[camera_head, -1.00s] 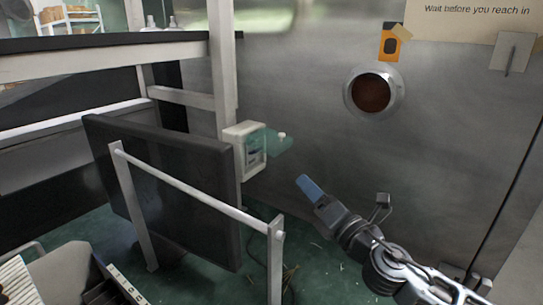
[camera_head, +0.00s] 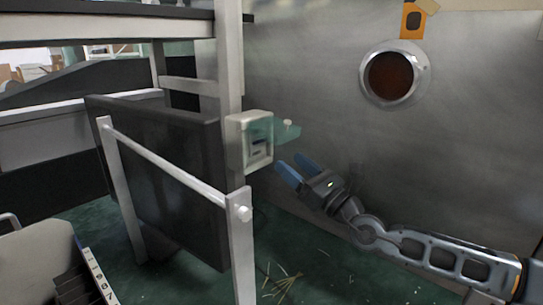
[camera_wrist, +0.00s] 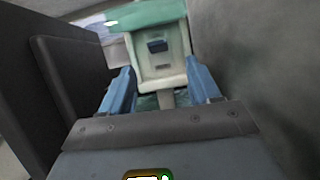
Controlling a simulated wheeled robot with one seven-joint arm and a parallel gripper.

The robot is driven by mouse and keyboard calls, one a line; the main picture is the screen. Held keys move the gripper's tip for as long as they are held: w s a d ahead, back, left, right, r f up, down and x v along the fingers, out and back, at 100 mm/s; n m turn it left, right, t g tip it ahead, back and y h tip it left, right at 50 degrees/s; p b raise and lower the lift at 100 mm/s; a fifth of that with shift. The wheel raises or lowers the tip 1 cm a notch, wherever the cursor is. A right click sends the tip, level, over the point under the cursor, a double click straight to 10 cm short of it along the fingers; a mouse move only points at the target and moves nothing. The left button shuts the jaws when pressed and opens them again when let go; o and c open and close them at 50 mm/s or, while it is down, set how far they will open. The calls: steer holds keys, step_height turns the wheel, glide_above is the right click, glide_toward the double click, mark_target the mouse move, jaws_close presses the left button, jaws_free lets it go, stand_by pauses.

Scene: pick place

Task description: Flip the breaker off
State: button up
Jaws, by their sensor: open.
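The breaker box (camera_head: 249,141) is a small white box on the pale table post, with a translucent green cover swung out to its right. In the wrist view the breaker box (camera_wrist: 160,68) is straight ahead between my fingers, with a dark switch (camera_wrist: 157,46) in its upper face and the green cover (camera_wrist: 150,14) at the top. My gripper (camera_head: 287,172) has blue fingers spread apart and empty. It is just right of and slightly below the box, apart from it. In the wrist view my gripper (camera_wrist: 160,92) shows both fingers. I cannot tell the switch's position.
A dark panel (camera_head: 165,175) with a pale rail (camera_head: 165,162) in front stands left of the box. A grey metal wall (camera_head: 320,90) with a round port (camera_head: 394,75) is at the right. Straw-like bits lie on the green floor (camera_head: 310,265).

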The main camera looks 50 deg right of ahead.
mark_target(260, 141)
steer(key=p+x, duration=0.1)
steer(key=x, duration=0.7)
steer(key=shift+w+a+n+y+p, duration=0.2)
steer(key=shift+w+n+y+p, duration=0.05)
steer(key=shift+n+y+p, duration=0.15)
steer(key=shift+r, duration=0.1)
